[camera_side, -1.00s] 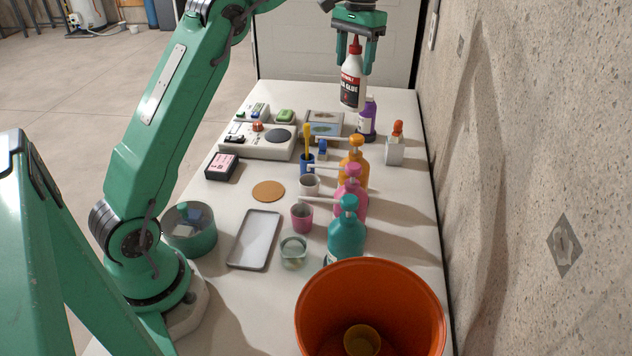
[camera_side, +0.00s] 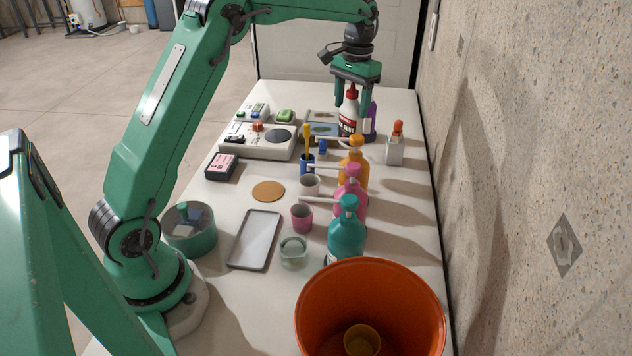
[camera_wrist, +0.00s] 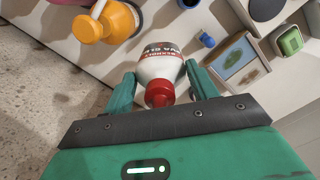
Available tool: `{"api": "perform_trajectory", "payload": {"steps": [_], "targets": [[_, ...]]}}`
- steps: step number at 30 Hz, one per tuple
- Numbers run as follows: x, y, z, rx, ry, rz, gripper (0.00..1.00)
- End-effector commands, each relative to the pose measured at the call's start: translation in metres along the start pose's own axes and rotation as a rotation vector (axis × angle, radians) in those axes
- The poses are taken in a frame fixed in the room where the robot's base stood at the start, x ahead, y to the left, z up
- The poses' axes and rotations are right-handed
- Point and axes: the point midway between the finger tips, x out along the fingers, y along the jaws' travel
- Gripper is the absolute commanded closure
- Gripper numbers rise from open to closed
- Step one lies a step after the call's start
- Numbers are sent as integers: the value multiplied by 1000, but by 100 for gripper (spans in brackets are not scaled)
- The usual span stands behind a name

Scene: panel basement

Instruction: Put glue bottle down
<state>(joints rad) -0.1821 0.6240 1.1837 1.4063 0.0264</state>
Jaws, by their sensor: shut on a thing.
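The glue bottle (camera_side: 350,112) is white with a red cap and a dark and red label. It is upright between the fingers of my gripper (camera_side: 354,100), which is shut on it. In the side view it is near the far end of the table, in front of or beside the purple bottle (camera_side: 371,120).
The orange pump bottle (camera_side: 353,166), pink one (camera_side: 350,197) and teal one (camera_side: 346,238) stand in a row nearer the camera. A framed picture (camera_side: 322,130) lies left of the glue bottle. A white bottle with an orange top (camera_side: 395,150) stands right. The table front-left of it holds several cups.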

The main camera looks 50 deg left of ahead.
Motion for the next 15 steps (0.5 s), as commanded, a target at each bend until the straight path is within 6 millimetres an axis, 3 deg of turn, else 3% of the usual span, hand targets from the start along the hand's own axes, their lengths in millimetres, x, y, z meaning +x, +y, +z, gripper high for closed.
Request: {"api": "perform_trajectory", "payload": {"steps": [5, 15], "targets": [[8, 0, 0, 0, -1, 0, 88], [46, 0, -3, 0, -1, 0, 88]]}}
